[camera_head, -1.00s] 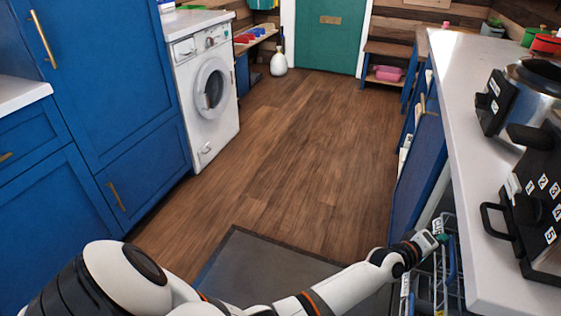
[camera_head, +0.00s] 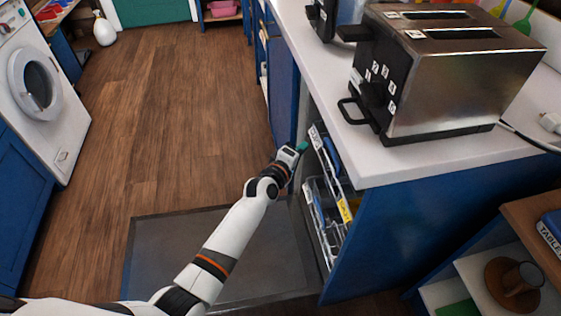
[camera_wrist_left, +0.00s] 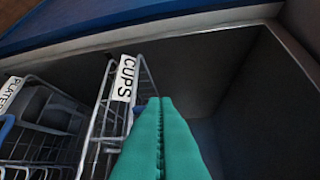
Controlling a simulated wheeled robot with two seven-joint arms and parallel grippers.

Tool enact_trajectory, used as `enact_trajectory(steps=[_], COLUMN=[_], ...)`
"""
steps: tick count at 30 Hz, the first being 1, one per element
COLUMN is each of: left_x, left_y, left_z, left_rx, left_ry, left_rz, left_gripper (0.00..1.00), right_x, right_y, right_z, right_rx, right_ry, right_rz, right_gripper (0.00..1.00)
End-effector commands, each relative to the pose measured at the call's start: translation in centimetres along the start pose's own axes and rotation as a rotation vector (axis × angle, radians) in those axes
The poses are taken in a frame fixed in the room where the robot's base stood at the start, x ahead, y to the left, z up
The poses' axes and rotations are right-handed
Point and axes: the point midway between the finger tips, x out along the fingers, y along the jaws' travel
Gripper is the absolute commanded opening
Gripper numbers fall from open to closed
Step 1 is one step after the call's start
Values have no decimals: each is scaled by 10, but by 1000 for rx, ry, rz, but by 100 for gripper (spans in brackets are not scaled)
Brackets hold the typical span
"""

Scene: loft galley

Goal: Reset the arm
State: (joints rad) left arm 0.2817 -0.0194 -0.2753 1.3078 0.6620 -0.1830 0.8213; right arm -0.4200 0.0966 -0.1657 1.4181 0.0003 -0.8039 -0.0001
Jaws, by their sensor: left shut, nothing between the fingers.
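My left gripper (camera_head: 302,148) is at the opening of the dish rack unit under the counter, beside the upper rack. Its green fingers (camera_wrist_left: 160,140) are closed together with nothing between them. In the wrist view they point into the dark cabinet interior, just right of the wire rack labelled CUPS (camera_wrist_left: 124,78). Whether they touch the rack is unclear. My white left arm (camera_head: 225,245) reaches up from the bottom of the head view. My right gripper is not in view.
A rack labelled PLATES (camera_wrist_left: 10,92) is at the left of the wrist view. A steel toaster (camera_head: 450,75) stands on the white counter (camera_head: 400,160) above. A dark grey panel or mat (camera_head: 150,250) lies low on the left.

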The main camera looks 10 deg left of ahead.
Motion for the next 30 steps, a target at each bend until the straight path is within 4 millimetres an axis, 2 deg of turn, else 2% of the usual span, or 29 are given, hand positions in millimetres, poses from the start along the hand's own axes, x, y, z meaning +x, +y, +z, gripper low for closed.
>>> enact_trajectory(steps=[6,12,22,23,26,29,30], left_x=[-41,-69,-78,-79,-88,-110,-122], left_y=[0,0,6,11,47,106,133], left_z=[1,1,0,-1,-7,-18,-23], left_rx=[1,1,11,21,97,235,300], left_ry=[-2,-1,1,3,21,67,95], left_rz=[3,3,13,24,105,241,306], left_gripper=[0,0,0,0,0,0,0], right_x=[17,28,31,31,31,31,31], right_y=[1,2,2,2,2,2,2], right_z=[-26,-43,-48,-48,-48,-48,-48], right_rx=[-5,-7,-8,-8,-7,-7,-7], right_ry=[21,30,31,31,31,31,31], right_rz=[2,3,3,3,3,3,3], right_gripper=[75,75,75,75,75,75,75])
